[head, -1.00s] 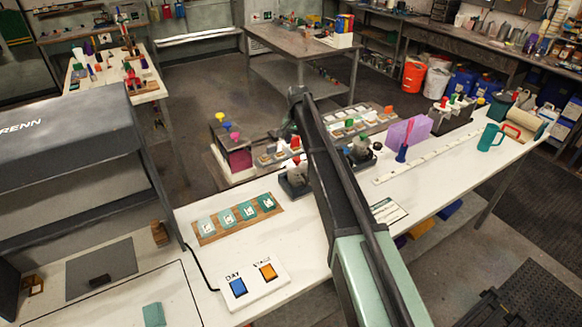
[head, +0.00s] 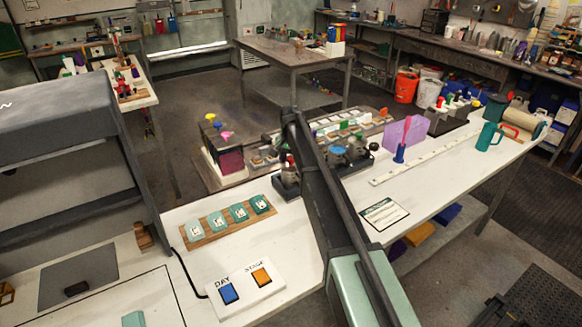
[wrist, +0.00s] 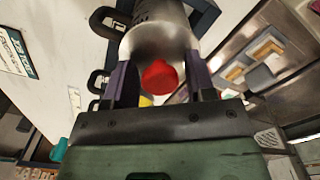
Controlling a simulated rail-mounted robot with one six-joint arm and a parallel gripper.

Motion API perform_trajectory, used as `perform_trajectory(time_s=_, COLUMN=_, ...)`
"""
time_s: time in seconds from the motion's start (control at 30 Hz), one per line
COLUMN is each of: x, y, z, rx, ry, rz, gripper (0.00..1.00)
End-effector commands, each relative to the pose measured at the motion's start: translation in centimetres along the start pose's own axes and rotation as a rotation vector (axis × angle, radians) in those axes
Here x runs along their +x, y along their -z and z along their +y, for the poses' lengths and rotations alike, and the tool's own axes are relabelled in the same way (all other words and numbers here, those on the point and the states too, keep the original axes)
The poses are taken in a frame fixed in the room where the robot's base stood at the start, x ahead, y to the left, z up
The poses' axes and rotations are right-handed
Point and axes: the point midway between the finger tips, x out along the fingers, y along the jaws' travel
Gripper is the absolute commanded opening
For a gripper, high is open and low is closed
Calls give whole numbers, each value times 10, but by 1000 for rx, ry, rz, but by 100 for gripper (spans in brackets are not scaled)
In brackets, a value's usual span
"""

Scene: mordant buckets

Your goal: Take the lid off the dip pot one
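A metallic pot with a red knob on its lid fills the top middle of the wrist view; the pot (wrist: 160,38) sits at a dark stand. The red knob (wrist: 159,76) shows between the two fingers of my gripper (wrist: 160,84). The fingers are apart, with a narrow gap visible on each side of the knob, so they look open around it. In the head view a small dark pot stand (head: 286,184) with a bit of red above it is left of my arm. My gripper is not clearly visible there. I cannot read which pot is number one.
A wooden strip with several teal tiles (head: 219,222) lies in front, beside a panel with blue and orange buttons (head: 245,287). Bare white tabletop lies around the printed card (head: 383,214).

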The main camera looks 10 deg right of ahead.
Motion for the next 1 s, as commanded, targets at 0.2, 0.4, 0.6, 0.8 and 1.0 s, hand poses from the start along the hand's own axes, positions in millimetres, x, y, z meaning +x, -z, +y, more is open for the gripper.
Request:
perform_trajectory(time_s=0.2, x=0, y=0, z=0, rx=0, ry=0, rz=0, gripper=17)
perform_trajectory(time_s=0.4, x=0, y=0, z=0, rx=0, ry=0, rz=0, gripper=10)
perform_trajectory(time_s=0.6, x=-6, y=0, z=0, rx=0, ry=0, rz=0, gripper=10)
perform_trajectory(time_s=0.8, x=-33, y=0, z=0, rx=0, ry=0, rz=0, gripper=10)
perform_trajectory(time_s=1.0, x=-94, y=0, z=0, rx=0, ry=0, rz=0, gripper=10)
